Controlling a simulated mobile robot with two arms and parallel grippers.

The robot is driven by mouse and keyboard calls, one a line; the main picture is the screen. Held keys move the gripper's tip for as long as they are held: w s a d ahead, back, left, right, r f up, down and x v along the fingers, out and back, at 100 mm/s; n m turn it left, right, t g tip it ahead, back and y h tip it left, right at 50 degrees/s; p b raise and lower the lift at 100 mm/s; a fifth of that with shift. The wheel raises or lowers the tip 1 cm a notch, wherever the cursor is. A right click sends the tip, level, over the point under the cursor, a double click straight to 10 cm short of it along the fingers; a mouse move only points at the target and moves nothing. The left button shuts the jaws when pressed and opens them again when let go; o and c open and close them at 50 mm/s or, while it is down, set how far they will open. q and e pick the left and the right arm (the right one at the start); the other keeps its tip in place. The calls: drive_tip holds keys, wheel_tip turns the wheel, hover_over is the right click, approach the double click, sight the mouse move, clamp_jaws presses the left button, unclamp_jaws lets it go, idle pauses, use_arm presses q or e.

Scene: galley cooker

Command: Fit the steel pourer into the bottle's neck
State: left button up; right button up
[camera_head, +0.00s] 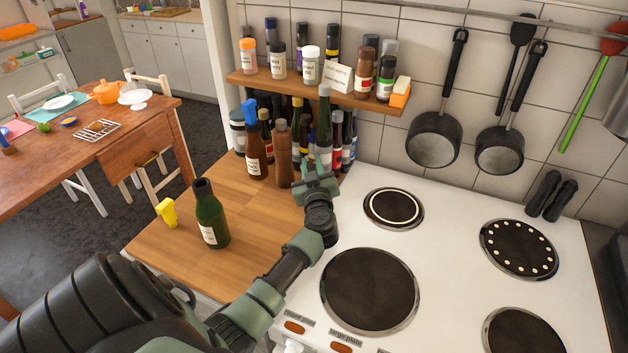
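A dark green bottle (210,218) with a pale label stands upright on the wooden worktop, apart from the other bottles. Its neck is dark, and no pourer can be made out in it. My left gripper (316,168) is at the back right of the worktop, in front of the crowded bottles and to the right of the green bottle. It points away from the camera, so its fingertips and anything between them are unclear. I cannot make out the steel pourer. My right gripper is not in view.
A small yellow object (167,212) is left of the green bottle. Several bottles, including a brown one with a blue top (256,150), crowd the back below a spice shelf (320,92). The white cooker (450,240) is on the right; two pans (434,140) hang above.

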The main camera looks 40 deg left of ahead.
use_arm(q)
drive_tip(key=shift+x, duration=0.8)
drive_tip(key=shift+s, duration=0.1)
clamp_jaws()
idle(0.7)
